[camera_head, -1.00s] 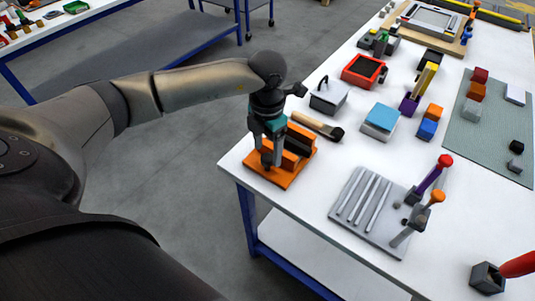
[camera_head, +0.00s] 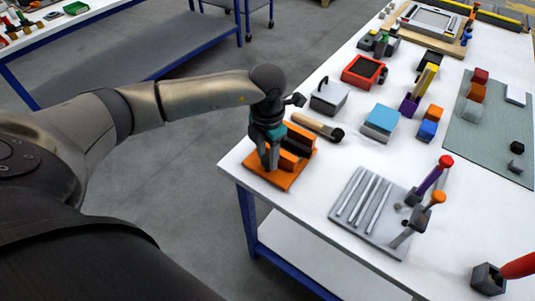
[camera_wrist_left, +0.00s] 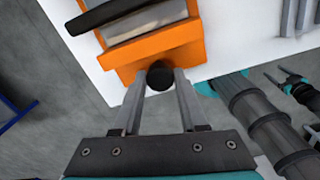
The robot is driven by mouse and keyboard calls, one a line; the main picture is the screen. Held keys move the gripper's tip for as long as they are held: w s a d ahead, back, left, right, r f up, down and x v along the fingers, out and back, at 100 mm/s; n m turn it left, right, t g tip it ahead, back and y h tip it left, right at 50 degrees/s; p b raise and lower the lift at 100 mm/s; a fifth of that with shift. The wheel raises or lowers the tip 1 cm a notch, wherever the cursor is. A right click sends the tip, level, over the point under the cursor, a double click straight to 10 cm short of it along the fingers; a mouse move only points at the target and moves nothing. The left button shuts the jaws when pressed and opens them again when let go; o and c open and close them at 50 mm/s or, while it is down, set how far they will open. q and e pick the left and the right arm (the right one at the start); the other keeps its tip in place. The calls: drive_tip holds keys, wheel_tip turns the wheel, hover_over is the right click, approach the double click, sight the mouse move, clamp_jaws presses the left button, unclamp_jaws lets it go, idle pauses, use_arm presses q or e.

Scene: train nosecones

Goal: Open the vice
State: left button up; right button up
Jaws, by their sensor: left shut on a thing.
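The orange vice (camera_head: 287,180) sits at the near left corner of the white table. Its jaws with dark faces are partly hidden by my left gripper (camera_head: 269,166) in the head view. In the left wrist view the vice (camera_wrist_left: 160,47) is at the top, with a black round knob (camera_wrist_left: 159,76) on its near side. My left gripper (camera_wrist_left: 158,88) is shut on this knob, one finger on each side. A dark gripper, seemingly my right one (camera_wrist_left: 284,80), shows small at the right of the wrist view; its fingers are too unclear to judge.
A wooden-handled hammer (camera_head: 318,126) lies just behind the vice. A grey grooved plate (camera_head: 366,210) with upright tools is to its right. A grey lidded box (camera_head: 329,97) and a blue-topped block (camera_head: 381,118) stand farther back. Table edge is close on the vice's left.

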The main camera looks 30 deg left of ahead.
use_arm(q)
clamp_jaws()
drive_tip(key=shift+n, duration=0.4)
drive_tip(key=n+p, duration=0.1)
drive_tip(key=n, duration=0.3)
drive_tip(key=shift+n+p, duration=0.3)
drive_tip(key=shift+n, duration=0.1)
drive_tip(key=n+p, duration=0.2)
drive_tip(key=n, duration=0.4)
drive_tip(key=shift+w+a+r, duration=0.1)
drive_tip(key=shift+a+r, duration=0.05)
idle(0.9)
